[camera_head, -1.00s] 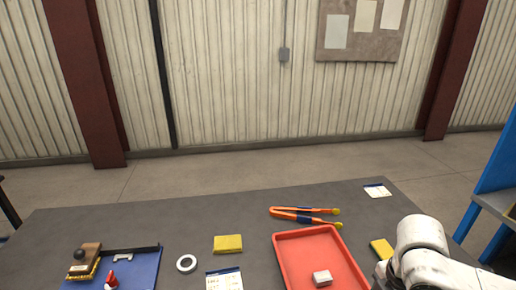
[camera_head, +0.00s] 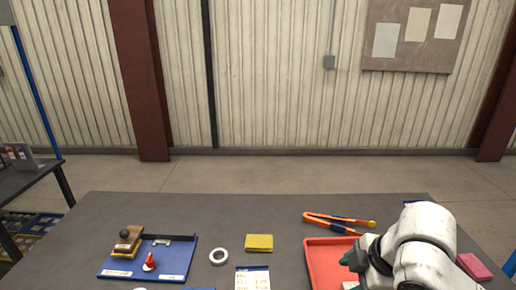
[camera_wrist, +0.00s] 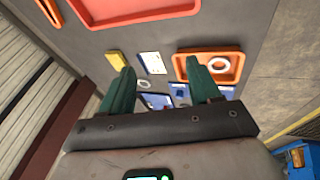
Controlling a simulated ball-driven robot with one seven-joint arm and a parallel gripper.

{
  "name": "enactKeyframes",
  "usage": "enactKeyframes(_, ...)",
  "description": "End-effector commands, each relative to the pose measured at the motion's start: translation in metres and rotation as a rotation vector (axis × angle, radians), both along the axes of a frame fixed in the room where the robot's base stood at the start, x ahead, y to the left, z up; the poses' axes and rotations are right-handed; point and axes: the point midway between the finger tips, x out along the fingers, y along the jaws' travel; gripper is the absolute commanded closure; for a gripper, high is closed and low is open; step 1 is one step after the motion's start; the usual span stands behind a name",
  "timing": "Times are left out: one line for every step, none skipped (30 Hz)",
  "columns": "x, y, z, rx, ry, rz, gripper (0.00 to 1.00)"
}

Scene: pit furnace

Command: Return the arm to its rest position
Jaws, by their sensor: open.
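My arm reaches in from the lower right of the head view, over the right part of the grey table (camera_head: 190,215). My gripper (camera_wrist: 160,80) shows in the wrist view with its two green fingers apart and nothing between them. In the head view only a green fingertip shows beside my white arm. The gripper is above the table, over or near the red tray (camera_head: 322,262), which my arm partly hides.
Orange tongs (camera_head: 338,222) lie behind the tray. A pink block (camera_head: 474,266) lies right. An orange tray (camera_wrist: 233,58) shows in the wrist view.

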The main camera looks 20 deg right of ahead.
Motion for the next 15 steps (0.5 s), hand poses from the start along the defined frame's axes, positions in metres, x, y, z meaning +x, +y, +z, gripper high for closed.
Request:
enactKeyframes(0.014, 0.023, 0.011, 0.055, -0.047, -0.013, 0.38)
enactKeyframes(0.021, 0.033, 0.018, 0.088, -0.073, -0.031, 0.38)
enactKeyframes(0.029, 0.046, 0.026, 0.133, -0.106, -0.059, 0.38)
enactKeyframes(0.034, 0.055, 0.032, 0.17, -0.126, -0.082, 0.38)
enactKeyframes(0.039, 0.063, 0.036, 0.205, -0.143, -0.107, 0.38)
enactKeyframes(0.043, 0.072, 0.041, 0.252, -0.161, -0.145, 0.38)
enactKeyframes(0.045, 0.079, 0.043, 0.287, -0.169, -0.173, 0.38)
enactKeyframes(0.046, 0.084, 0.044, 0.321, -0.173, -0.204, 0.38)
enactKeyframes(0.047, 0.091, 0.043, 0.365, -0.174, -0.248, 0.38)
enactKeyframes(0.047, 0.095, 0.041, 0.397, -0.171, -0.281, 0.38)
enactKeyframes(0.046, 0.099, 0.037, 0.426, -0.165, -0.316, 0.38)
enactKeyframes(0.043, 0.103, 0.031, 0.463, -0.151, -0.365, 0.38)
enactKeyframes(0.04, 0.106, 0.025, 0.489, -0.138, -0.404, 0.38)
enactKeyframes(0.036, 0.109, 0.017, 0.511, -0.122, -0.44, 0.38)
enactKeyframes(0.03, 0.111, 0.006, 0.537, -0.097, -0.495, 0.38)
